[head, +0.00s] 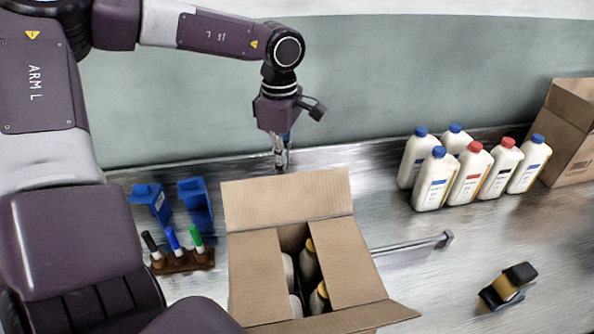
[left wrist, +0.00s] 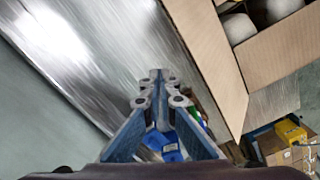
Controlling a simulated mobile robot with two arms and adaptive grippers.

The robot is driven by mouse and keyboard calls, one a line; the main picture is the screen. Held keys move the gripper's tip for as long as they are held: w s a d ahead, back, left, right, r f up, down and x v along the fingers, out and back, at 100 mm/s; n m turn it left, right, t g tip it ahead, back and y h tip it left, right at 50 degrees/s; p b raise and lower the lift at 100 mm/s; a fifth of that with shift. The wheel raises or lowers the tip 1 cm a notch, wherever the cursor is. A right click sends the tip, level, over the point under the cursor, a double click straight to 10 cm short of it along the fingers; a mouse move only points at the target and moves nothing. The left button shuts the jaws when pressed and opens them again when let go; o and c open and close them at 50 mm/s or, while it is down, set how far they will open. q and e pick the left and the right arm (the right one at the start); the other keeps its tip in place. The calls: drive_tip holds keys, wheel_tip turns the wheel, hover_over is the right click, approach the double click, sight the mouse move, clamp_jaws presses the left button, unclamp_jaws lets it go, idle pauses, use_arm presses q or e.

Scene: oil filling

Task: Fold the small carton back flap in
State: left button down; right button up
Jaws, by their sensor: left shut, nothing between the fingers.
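The small carton (head: 258,280) stands open on the metal bench in the lower middle of the head view, with several white bottles with yellow caps inside. Its back flap (head: 287,199) stands up at the rear edge. The side flaps lie inward and the front flap (head: 350,319) sticks outward. My left gripper (head: 282,166) is shut and empty, just behind the back flap and pointing down. In the left wrist view my left gripper (left wrist: 160,90) shows beside the carton's cardboard flap (left wrist: 208,55); I cannot tell whether they touch. My right gripper is not in view.
Several white bottles (head: 468,172) with blue and red caps stand at the right, by a larger box (head: 570,135). Blue holders (head: 195,200) and a marker rack (head: 183,259) stand left of the carton. A metal bar (head: 412,244) and a tape dispenser (head: 508,288) lie to the right.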

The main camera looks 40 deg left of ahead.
use_arm(q)
drive_tip(key=s+d+b, duration=0.7)
drive_tip(key=s+d, duration=0.4)
drive_tip(key=d, duration=0.2)
drive_tip(key=shift+d, duration=0.35)
wheel_tip(320, 180, up, 8)
drive_tip(key=p, duration=0.4)
drive_tip(key=shift+p, duration=0.3)
idle(0.9)
